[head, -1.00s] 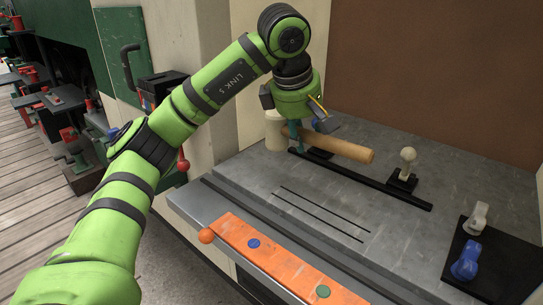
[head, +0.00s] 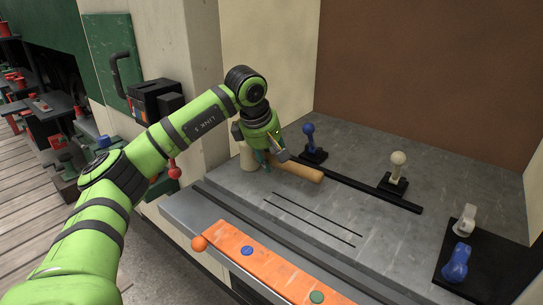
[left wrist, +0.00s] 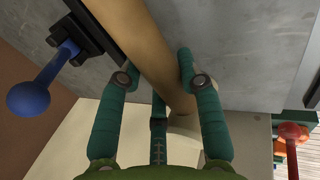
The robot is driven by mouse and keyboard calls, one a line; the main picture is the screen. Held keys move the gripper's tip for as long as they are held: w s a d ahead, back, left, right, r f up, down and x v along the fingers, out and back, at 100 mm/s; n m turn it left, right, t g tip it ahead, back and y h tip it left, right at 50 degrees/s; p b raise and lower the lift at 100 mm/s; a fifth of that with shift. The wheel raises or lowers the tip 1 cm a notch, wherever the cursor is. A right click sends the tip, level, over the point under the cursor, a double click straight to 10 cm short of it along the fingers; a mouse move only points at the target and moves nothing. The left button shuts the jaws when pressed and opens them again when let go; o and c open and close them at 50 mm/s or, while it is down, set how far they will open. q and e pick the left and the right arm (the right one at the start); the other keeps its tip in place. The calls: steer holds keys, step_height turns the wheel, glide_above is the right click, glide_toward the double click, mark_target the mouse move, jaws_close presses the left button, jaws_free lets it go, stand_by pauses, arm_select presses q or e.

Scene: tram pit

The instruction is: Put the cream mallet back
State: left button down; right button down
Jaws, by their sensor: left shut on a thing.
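The mallet has a cream head (head: 247,155) and a tan wooden handle (head: 301,171). It is tilted across the left part of the grey worktop (head: 330,205), head left and handle pointing right. My left gripper (head: 270,160) is shut on the mallet's handle close to the head. In the left wrist view the handle (left wrist: 150,45) runs between my green fingers (left wrist: 158,80), and the head is mostly hidden low in the picture. I cannot tell whether the mallet touches the worktop. My right gripper is not in view.
A blue-knobbed lever (head: 309,135) and a cream-knobbed lever (head: 397,160) stand along a black rail (head: 350,182). Two thin black lines (head: 305,220) mark bare worktop in front. An orange strip (head: 250,255) lies along the front edge. A black plate (head: 490,268) carries white and blue levers at right.

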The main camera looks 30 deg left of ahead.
arm_select(q)
steer(key=c, duration=0.8)
jaws_free()
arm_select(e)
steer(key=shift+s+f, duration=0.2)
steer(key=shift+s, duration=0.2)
